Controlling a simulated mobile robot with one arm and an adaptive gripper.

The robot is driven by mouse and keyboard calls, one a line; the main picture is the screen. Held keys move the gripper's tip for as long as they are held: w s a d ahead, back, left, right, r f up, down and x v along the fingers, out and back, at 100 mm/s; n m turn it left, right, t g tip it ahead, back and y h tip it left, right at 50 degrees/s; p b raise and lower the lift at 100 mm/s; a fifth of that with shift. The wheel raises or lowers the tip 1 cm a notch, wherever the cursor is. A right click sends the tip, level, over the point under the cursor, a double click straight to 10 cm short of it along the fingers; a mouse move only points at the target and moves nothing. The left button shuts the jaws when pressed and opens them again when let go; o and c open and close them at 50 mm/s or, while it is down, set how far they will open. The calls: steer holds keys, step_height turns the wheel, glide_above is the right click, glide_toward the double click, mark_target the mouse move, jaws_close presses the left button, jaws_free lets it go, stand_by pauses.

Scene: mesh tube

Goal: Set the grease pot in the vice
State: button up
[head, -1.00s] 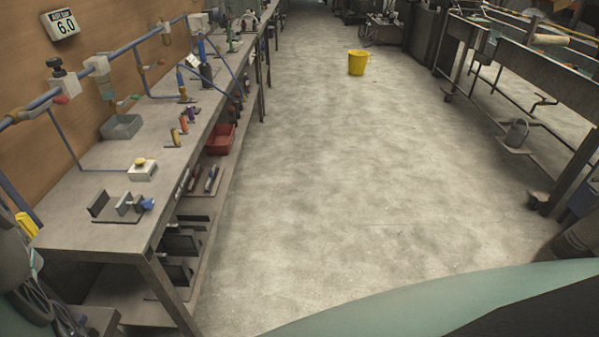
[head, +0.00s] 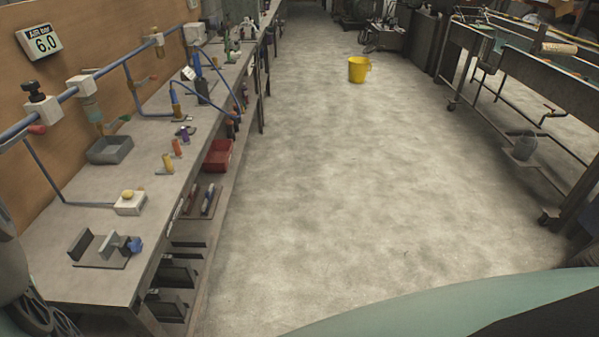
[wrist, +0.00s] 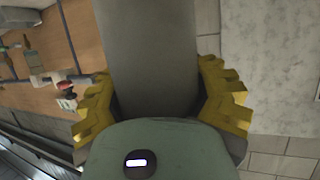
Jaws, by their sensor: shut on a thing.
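In the wrist view my gripper (wrist: 157,95), with its yellow toothed fingers, is shut on a plain grey object (wrist: 150,45), which I take for the grease pot. Its far end runs out of the top of the picture. The vice (head: 105,249) is in the head view, on the near end of the bench at lower left. It has upright grey jaw plates on a flat base and a blue handle at its right. The gap between its plates looks empty. My gripper is not visible in the head view now.
The long workbench (head: 95,290) runs along the left wall. A white box with a yellow button (head: 130,203) and a grey tray (head: 110,150) stand behind the vice. Blue pipes run above the bench. The floor (head: 320,180) is clear to a yellow bucket (head: 358,70).

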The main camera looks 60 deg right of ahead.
steer(key=s+a+n+g+y+p, duration=0.2)
steer(key=a+n+y, duration=0.3)
steer(key=a, duration=0.3)
steer(key=shift+s+a+n+g+y, duration=0.25)
steer(key=shift+s+n+g+y, duration=0.15)
steer(key=shift+s+n+g, duration=0.3)
steer(key=s+a+n+g+y, duration=0.1)
steer(key=s, duration=0.1)
steer(key=s+a+n+g+y+p, duration=0.1)
steer(key=s+n+g, duration=0.1)
steer(key=s+a+n+g+y+p, duration=0.1)
steer(key=s, duration=0.1)
steer(key=shift+a+f+g, duration=0.15)
steer(key=shift+g, duration=0.15)
steer(key=shift+n+g+y, duration=0.4)
steer(key=shift+n, duration=0.1)
steer(key=f+b, duration=0.1)
steer(key=f, duration=0.1)
steer(key=f+b, duration=0.1)
steer(key=f, duration=0.1)
steer(key=s+f+b, duration=0.1)
steer(key=f+b, duration=0.1)
steer(key=shift+a+f, duration=0.15)
steer(key=shift+a, duration=0.05)
steer(key=shift+b, duration=1.1)
steer(key=shift+f+b, duration=1.35)
steer(key=shift+b, duration=0.5)
stand_by(1.3)
